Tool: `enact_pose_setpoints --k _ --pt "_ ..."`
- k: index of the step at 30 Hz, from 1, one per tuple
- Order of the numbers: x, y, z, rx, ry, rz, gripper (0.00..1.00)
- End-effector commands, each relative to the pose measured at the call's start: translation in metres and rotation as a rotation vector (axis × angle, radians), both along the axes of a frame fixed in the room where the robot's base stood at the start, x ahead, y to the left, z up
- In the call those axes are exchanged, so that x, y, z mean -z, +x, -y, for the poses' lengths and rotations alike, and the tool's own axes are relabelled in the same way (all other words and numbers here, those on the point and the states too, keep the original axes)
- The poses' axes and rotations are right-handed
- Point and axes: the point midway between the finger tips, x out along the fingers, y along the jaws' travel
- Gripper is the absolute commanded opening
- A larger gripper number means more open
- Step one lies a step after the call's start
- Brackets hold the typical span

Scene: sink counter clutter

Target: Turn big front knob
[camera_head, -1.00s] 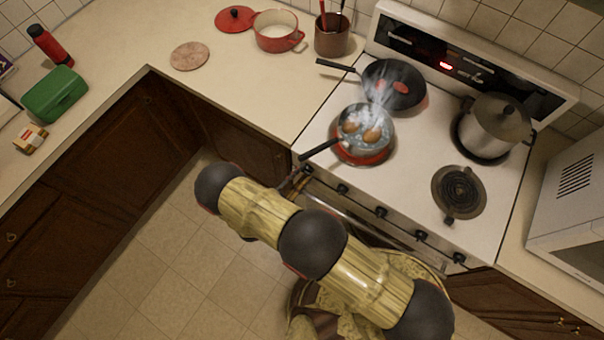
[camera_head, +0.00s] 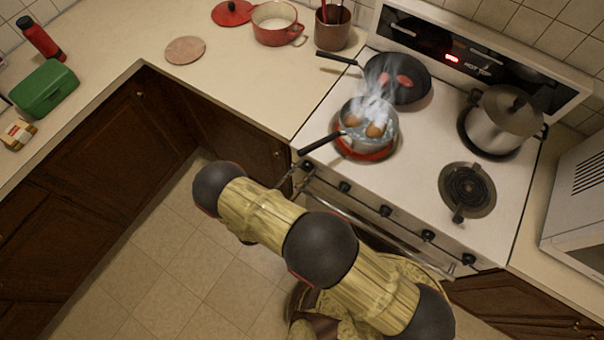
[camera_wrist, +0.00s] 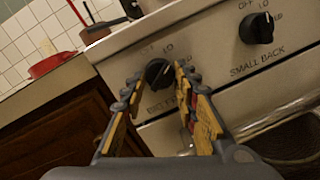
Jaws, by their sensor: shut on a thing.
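The knob (camera_wrist: 157,73) is black and sits on the white front panel of the stove, at the left end of the row. In the wrist view my gripper (camera_wrist: 160,78) has one finger on each side of it and is shut on it. The label below it is partly hidden by the fingers. In the head view this leftmost knob (camera_head: 307,166) shows only in part, close to my gripper's end. The neighbouring knob (camera_wrist: 257,28), labelled "SMALL BACK", stands to its right in the wrist view.
A steaming pot with eggs (camera_head: 368,124) stands on the glowing front left burner, its handle pointing toward the front edge. A frying pan (camera_head: 397,79) sits behind it, and a lidded pot (camera_head: 503,121) at the back right.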

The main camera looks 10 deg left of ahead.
Motion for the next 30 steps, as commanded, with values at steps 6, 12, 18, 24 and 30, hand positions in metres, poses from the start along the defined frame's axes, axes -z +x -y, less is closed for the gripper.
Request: enact_pose_setpoints --k 6,12,18,24,30 --pt "0.0025 -0.0003 0.0005 -0.001 -0.109 -0.047 0.04" --pt "0.0019 -0.0003 0.0005 -0.001 -0.164 -0.071 0.04" --pt "0.0016 -0.0004 0.0008 -0.002 -0.184 -0.078 0.04" --pt "0.0013 -0.0004 0.0007 -0.002 -0.185 -0.079 0.04" --pt "0.0013 -0.0005 0.0006 -0.002 -0.184 -0.078 0.33"
